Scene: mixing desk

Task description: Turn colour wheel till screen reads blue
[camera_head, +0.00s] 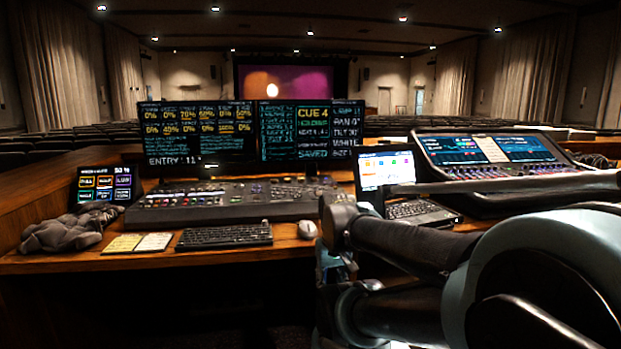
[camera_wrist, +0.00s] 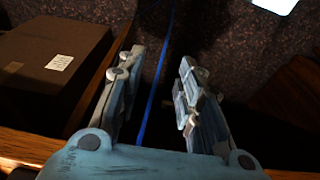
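The right monitor (camera_head: 312,130) stands behind the mixing desk and shows "CUE 4" in its middle. Its right column seems to read "PAN", "TILT" and "WHITE" in small text; I cannot read the word blue. The lighting console (camera_head: 235,203) lies below the monitors with many small keys and controls. I cannot tell which control is the colour wheel. My gripper (camera_wrist: 160,62) is open and empty in the wrist view, pointing at a dark speckled floor, away from the console. In the head view my arm fills the lower right, and I cannot make out the fingers.
A dark box (camera_wrist: 55,60) with a white label and a blue line (camera_wrist: 154,92) show in the wrist view. On the desk are a keyboard (camera_head: 224,236), mouse (camera_head: 307,229), laptop (camera_head: 421,211), sound mixer (camera_head: 495,155), grey cloth (camera_head: 72,230) and small tablet (camera_head: 105,184).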

